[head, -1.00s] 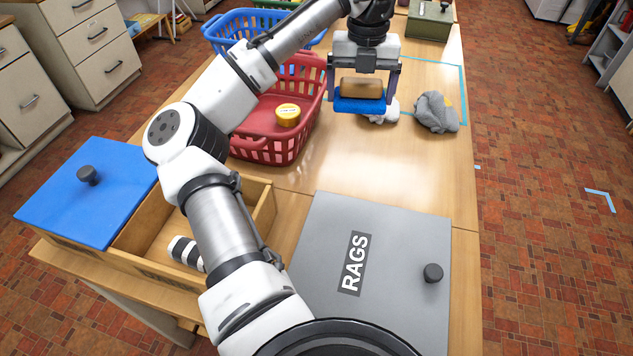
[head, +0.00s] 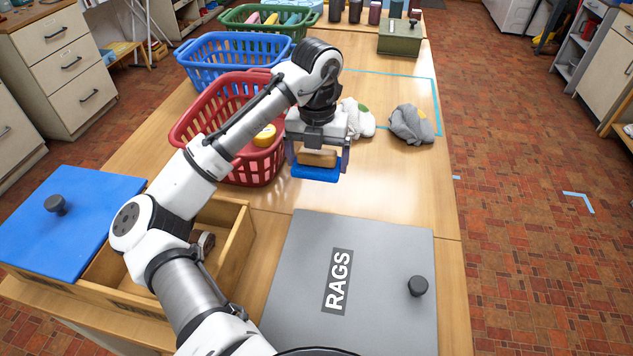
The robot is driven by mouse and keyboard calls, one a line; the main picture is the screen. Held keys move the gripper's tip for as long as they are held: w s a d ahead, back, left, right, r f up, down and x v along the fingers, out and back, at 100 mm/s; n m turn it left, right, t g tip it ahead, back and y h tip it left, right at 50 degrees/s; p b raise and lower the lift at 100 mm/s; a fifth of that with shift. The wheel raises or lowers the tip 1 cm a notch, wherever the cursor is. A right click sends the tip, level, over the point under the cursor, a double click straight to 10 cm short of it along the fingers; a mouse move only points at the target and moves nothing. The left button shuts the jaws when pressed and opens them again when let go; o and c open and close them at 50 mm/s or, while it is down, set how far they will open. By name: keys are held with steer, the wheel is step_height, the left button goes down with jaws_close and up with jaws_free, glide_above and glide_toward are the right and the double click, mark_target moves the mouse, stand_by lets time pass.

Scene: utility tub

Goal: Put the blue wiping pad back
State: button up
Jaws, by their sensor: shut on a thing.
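My gripper (head: 317,160) is shut on the blue wiping pad (head: 315,174), which has a tan wooden back. It holds the pad over the table, just right of the red basket (head: 205,130) and beyond the grey lid marked RAGS (head: 310,240). I cannot tell how high above the table the pad is. My arm hides part of the red basket and of the open wooden box (head: 232,262).
A white cloth (head: 362,120) and a grey cloth (head: 408,125) lie behind. A yellow round thing (head: 265,136) is in the red basket. A blue lid (head: 75,220) covers the box's left part. Blue (head: 215,62) and green (head: 250,22) baskets stand farther back.

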mark_target(317, 195)
step_height(317, 195, down, 8)
steer(key=shift+r+p, duration=0.15)
steer(key=shift+p, duration=0.35)
steer(key=o, duration=0.5)
steer(key=shift+f, duration=0.2)
steer(key=shift+o, duration=0.9)
steer(key=shift+r, duration=0.2)
step_height(317, 195, up, 12)
steer(key=shift+r+b, duration=0.1)
steer(key=shift+b, duration=0.9)
